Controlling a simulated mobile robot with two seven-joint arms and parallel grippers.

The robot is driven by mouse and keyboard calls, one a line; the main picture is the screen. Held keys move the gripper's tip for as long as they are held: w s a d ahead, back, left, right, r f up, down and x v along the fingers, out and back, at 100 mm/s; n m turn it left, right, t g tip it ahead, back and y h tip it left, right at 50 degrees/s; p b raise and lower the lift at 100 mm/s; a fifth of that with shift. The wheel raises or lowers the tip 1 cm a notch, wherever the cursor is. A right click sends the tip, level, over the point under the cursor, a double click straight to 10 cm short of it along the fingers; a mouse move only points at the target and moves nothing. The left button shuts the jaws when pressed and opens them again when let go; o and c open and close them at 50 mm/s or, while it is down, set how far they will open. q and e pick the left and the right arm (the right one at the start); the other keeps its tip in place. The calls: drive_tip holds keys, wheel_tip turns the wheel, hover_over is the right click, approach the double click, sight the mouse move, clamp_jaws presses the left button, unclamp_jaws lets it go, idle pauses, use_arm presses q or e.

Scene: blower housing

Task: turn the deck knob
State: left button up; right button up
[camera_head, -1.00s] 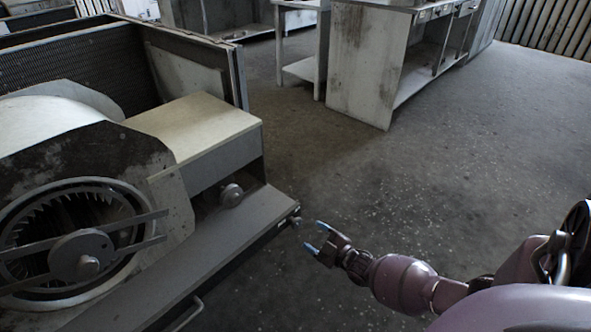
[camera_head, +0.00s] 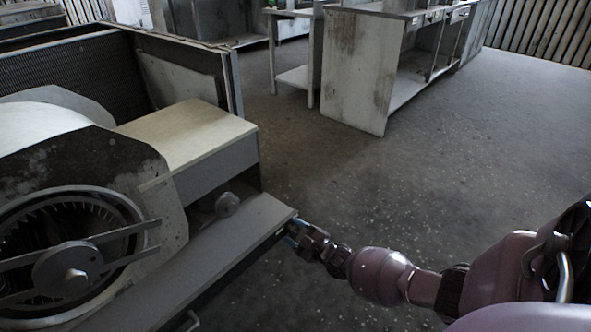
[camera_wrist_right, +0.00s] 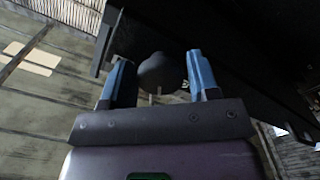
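A dark rounded knob (camera_wrist_right: 160,73) shows in the right wrist view, between the two blue fingers of my right gripper (camera_wrist_right: 163,82). The fingers stand wide apart, one on each side of it; I cannot tell whether they touch it. In the head view my right gripper (camera_head: 294,233) is at the right end of the grey deck (camera_head: 215,250), close against its edge, and hides the knob there. A second round grey knob (camera_head: 228,204) sits farther left, in the recess above the deck. My left gripper is not in view.
The blower housing (camera_head: 85,165) with its round fan opening (camera_head: 70,240) fills the left side. A pale-topped box (camera_head: 185,135) stands above the deck. A bent handle (camera_head: 190,322) hangs below the deck's front. The floor to the right is open, with a worn cabinet (camera_head: 360,75) behind.

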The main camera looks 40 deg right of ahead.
drive_tip(key=c, duration=0.6)
drive_tip(key=m, duration=0.3)
drive_tip(key=shift+f+m, duration=0.1)
drive_tip(key=shift+m, duration=0.2)
use_arm(q)
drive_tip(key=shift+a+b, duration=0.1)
drive_tip(key=shift+b, duration=0.25)
use_arm(e)
drive_tip(key=shift+m, duration=0.9)
drive_tip(key=o, duration=0.8)
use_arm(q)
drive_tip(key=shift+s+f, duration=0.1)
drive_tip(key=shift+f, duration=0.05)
use_arm(e)
drive_tip(key=shift+o, duration=0.6)
